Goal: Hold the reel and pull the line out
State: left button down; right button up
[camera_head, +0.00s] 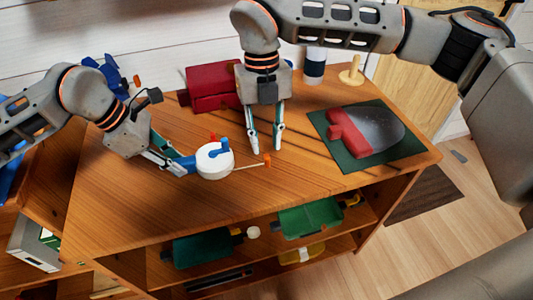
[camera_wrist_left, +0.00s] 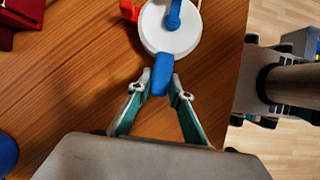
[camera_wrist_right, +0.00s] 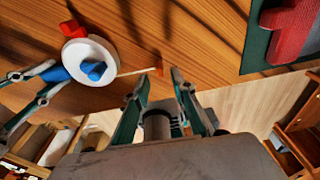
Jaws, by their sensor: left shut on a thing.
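The reel (camera_head: 215,161) is a white disc with a blue crank on top, a blue handle (camera_wrist_left: 161,74) and a small red-orange piece at its rim. My left gripper (camera_head: 184,167) is shut on the blue handle. The reel is at the tabletop. A thin pale line (camera_head: 248,166) runs right from the reel to a small orange tab (camera_head: 267,160). My right gripper (camera_head: 264,150) points down beside the tab, its two fingers apart. In the right wrist view the tab (camera_wrist_right: 159,67) shows between and just beyond the open fingertips.
A red box (camera_head: 208,88) stands at the back of the wooden table (camera_head: 130,205). A dark green mat (camera_head: 352,163) with a red-handled grey tool (camera_head: 370,130) lies to the right. Shelves below hold green trays.

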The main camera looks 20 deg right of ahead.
aim_at(267, 155)
jog(key=shift+s+f, duration=0.2)
jog(key=shift+f, duration=0.85)
jog(key=shift+s+f, duration=0.15)
jog(key=shift+f, duration=0.9)
grip_shut()
